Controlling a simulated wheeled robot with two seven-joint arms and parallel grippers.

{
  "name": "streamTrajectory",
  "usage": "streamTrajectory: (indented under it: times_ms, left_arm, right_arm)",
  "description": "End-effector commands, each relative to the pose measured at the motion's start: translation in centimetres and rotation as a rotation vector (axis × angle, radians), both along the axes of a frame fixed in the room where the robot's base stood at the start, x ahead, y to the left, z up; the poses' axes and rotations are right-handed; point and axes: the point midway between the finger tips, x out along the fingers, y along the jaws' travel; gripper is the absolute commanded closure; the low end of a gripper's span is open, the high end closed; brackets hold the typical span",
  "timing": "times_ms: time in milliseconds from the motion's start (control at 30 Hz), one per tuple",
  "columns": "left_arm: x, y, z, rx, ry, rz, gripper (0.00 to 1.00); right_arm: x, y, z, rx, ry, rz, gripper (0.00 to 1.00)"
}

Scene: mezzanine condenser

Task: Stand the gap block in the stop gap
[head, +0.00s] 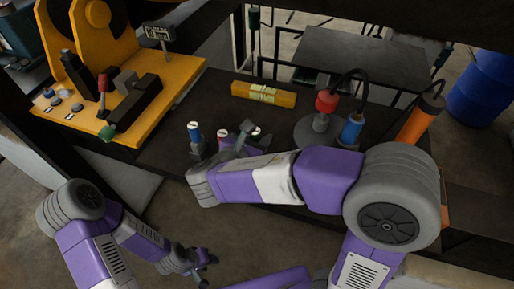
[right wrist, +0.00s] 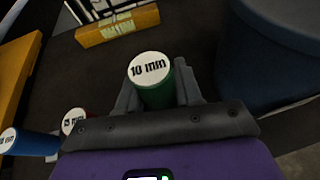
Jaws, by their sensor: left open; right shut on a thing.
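The gap block, a green cylinder with a white "10 mm" top (right wrist: 151,70), is between the fingers of my right gripper (right wrist: 155,95), which is shut on it. In the head view my right gripper (head: 246,138) is low over the dark bench, and the block is mostly hidden behind it. I cannot tell whether the block touches the bench. My left gripper (head: 206,262) is open and empty, in front of the bench. The yellow machine (head: 160,75) at the upper left carries black blocks (head: 135,100); the stop gap is not clear there.
A blue cylinder (head: 194,132) and a red cylinder (right wrist: 75,121) stand left of the held block. A yellow level (head: 263,93) lies behind. Bare bench lies between machine and level.

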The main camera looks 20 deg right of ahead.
Motion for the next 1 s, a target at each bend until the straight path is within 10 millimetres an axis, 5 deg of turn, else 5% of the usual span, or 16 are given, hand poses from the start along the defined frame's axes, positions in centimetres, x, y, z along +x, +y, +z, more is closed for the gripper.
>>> streamTrajectory:
  times_ms: [267, 667, 700, 867, 1000]
  left_arm:
    - [0.0, 0.0, -0.5, 0.000, 0.000, 0.000, 0.57]
    - [0.0, 0.0, -0.7, 0.000, 0.000, 0.000, 0.57]
    - [0.0, 0.0, -0.8, 0.000, 0.000, 0.000, 0.57]
    - [0.0, 0.0, -0.7, 0.000, 0.000, 0.000, 0.57]
    - [0.0, 0.0, -0.7, 0.000, 0.000, 0.000, 0.57]
  right_arm:
    - [0.0, 0.0, -3.5, -0.002, 0.001, 0.001, 1.00]
    - [0.0, 0.0, -4.1, 0.000, -0.001, 0.000, 1.00]
    - [0.0, 0.0, -4.1, 0.000, 0.000, 0.000, 0.64]
    - [0.0, 0.0, -4.0, 0.000, 0.000, 0.000, 0.40]
    - [0.0, 0.0, -4.0, 0.000, 0.000, 0.000, 0.40]
